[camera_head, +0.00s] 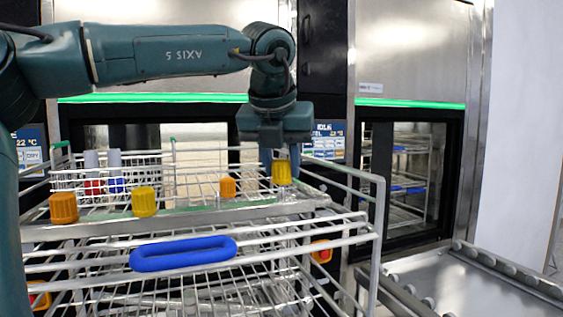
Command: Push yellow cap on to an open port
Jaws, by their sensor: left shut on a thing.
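My left gripper (281,158) comes down from above at the right part of the rack and points downward. It is shut on a yellow cap (281,174), which sits upright just below the fingers. The cap is close above the right end of the rack's front rail (190,217). I cannot tell whether it touches a port there, as the port is not clear. My right gripper is not in view.
The wire rack (367,225) has a blue handle (183,254) in front and raised side bars close right of my gripper. Red and blue labelware (104,181) stands inside at left. Washers with green light strips (415,103) stand behind. A metal roller table (480,285) is at lower right.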

